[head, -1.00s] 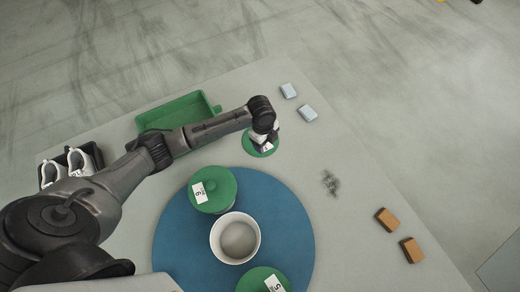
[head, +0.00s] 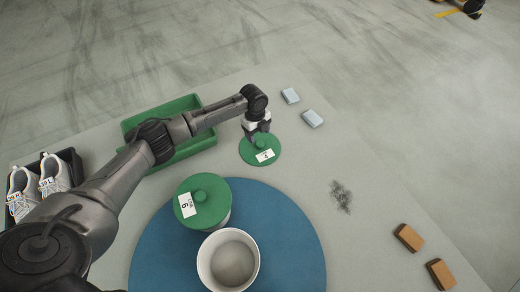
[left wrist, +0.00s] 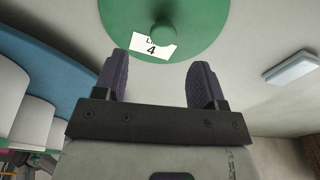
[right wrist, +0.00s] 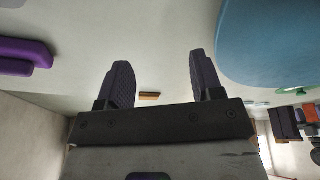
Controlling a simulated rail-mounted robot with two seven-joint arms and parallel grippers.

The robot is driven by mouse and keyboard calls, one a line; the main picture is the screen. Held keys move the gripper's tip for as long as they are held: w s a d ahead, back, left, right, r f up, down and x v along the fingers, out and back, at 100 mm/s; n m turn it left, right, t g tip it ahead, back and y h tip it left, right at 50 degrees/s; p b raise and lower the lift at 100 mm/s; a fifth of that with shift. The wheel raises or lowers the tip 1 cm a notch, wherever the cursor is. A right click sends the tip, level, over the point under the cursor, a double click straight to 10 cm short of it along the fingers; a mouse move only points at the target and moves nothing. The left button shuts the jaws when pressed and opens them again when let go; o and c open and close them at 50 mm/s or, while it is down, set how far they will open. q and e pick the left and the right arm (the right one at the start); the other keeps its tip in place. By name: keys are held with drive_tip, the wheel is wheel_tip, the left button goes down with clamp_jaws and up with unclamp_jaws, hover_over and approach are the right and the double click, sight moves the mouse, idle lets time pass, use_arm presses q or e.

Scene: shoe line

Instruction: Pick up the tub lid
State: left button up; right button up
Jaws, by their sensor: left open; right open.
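A round green tub lid (head: 270,157) with a knob and a white label lies flat on the table beyond the blue round mat. My left gripper (head: 259,137) is just above it at its far edge in the head view. In the left wrist view the lid (left wrist: 200,25) shows its knob and a label with a 4. The open left fingers (left wrist: 160,80) are empty and point towards the knob, apart from it. My right gripper (right wrist: 160,80) shows only in the right wrist view, open and empty.
On the blue mat (head: 290,240) stand a tub with a green lid (head: 214,187) marked 6 and an open white tub (head: 217,275). A green tray (head: 205,140), shoes (head: 54,176), pale blocks (head: 312,118) and brown blocks (head: 408,237) lie around. The table's right part is mostly free.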

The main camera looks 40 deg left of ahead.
sight(260, 144)
use_arm(q)
drive_tip(key=shift+d+f, duration=0.1)
drive_tip(key=shift+f, duration=0.95)
use_arm(e)
drive_tip(key=shift+a+f, duration=0.1)
drive_tip(key=shift+f, duration=0.3)
use_arm(q)
drive_tip(key=f+b, duration=0.2)
drive_tip(key=f, duration=0.1)
drive_tip(key=f+b, duration=0.1)
drive_tip(key=shift+w+d+f, duration=0.15)
drive_tip(key=shift+d+f, duration=0.1)
drive_tip(key=shift+d, duration=0.1)
use_arm(e)
wheel_tip(260, 144, down, 3)
drive_tip(key=shift+a+r, duration=0.1)
drive_tip(key=shift+r, duration=0.1)
use_arm(q)
drive_tip(key=shift+f, duration=0.3)
use_arm(e)
drive_tip(key=shift+f, duration=0.1)
use_arm(q)
drive_tip(key=shift+c, duration=0.2)
drive_tip(key=c, duration=0.9)
drive_tip(key=shift+r, duration=0.1)
drive_tip(key=shift+c, duration=0.3)
drive_tip(key=shift+r, duration=0.1)
